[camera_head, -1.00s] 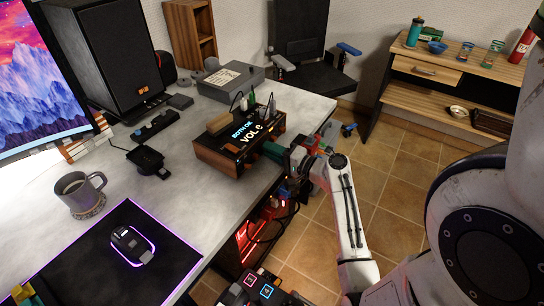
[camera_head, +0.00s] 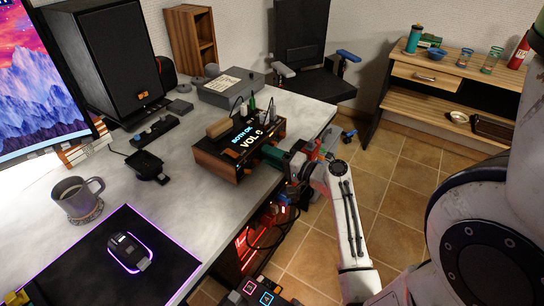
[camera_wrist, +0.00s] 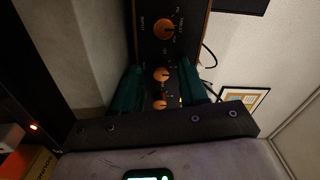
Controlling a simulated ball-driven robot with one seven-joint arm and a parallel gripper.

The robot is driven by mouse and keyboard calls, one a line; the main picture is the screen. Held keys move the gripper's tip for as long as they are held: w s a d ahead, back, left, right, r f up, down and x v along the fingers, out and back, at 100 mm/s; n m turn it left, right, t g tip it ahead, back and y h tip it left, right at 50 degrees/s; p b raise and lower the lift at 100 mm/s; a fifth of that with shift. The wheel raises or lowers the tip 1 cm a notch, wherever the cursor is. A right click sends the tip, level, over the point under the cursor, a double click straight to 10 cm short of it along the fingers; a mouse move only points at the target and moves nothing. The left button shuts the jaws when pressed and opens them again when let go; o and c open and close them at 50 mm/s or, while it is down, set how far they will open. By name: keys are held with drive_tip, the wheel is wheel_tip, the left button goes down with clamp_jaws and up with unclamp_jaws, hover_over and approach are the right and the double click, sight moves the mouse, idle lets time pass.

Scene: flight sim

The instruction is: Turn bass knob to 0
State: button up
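The wood-sided audio unit (camera_head: 220,166) sits on the grey desk, with a lit display (camera_head: 248,137) on its top reading "BOTH OK" and "VOL" with a character too blurred to read surely. In the wrist view its black panel carries orange knobs in a row: a large one (camera_wrist: 164,28), a smaller middle one (camera_wrist: 161,74) and another small one (camera_wrist: 160,104). Which is bass I cannot read. My gripper (camera_wrist: 160,88) has its green fingers apart, on either side of the two small knobs; contact is not visible. In the head view my gripper (camera_head: 274,155) is at the unit's front.
The desk (camera_head: 200,230) holds a mug (camera_head: 78,197), a mouse (camera_head: 127,252), a speaker (camera_head: 105,55) and a grey box (camera_head: 230,86). Cables and red-lit equipment (camera_head: 258,235) are below the desk edge. A chair (camera_head: 310,80) stands behind. Tiled floor is open to the right.

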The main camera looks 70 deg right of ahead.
drive_tip(key=v, duration=1)
drive_tip(key=shift+s+b, duration=0.35)
drive_tip(key=shift+s, duration=0.05)
drive_tip(key=shift+s, duration=0.1)
idle(0.3)
